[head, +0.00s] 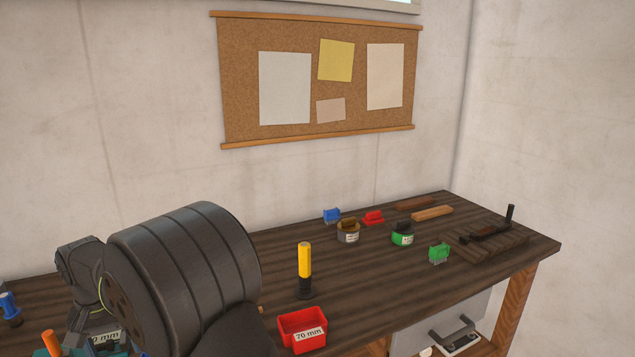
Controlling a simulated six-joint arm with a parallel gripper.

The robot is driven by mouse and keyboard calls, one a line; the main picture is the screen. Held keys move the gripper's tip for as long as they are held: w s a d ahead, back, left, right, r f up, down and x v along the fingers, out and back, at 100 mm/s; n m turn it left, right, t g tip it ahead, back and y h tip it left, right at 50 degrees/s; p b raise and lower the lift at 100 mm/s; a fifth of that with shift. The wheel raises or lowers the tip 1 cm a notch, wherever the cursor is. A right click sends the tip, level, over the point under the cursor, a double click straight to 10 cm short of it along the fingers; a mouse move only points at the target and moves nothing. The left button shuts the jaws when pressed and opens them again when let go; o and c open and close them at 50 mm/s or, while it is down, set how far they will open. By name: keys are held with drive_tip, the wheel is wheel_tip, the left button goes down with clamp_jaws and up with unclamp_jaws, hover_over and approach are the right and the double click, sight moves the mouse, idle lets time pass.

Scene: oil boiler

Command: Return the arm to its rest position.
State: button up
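My arm's dark, rounded link fills the lower left of the head view, in front of the workbench (345,285). A paler part of my arm shows at its left, partly behind it. My gripper cannot be made out, so its fingers and anything in them are hidden or out of frame.
A red bin (296,325) marked "70 mm" and a yellow-and-black upright tool (304,268) stand close to my arm's right. Tins (403,235), coloured blocks (439,252) and a dark tool (490,230) lie farther right. A corkboard (245,90) hangs on the wall.

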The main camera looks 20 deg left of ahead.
drive_tip(key=s+a+f, duration=0.2)
drive_tip(key=s+a, duration=0.1)
drive_tip(key=s+a+f, duration=0.2)
drive_tip(key=s+f, duration=0.1)
drive_tip(key=shift+s+a+f, duration=0.15)
drive_tip(key=shift+s+a, duration=0.1)
drive_tip(key=shift+a, duration=0.15)
drive_tip(key=shift+s+a+f, duration=0.15)
drive_tip(key=shift+f, duration=0.3)
drive_tip(key=shift+s+a+f, duration=0.1)
drive_tip(key=shift+f, duration=0.9)
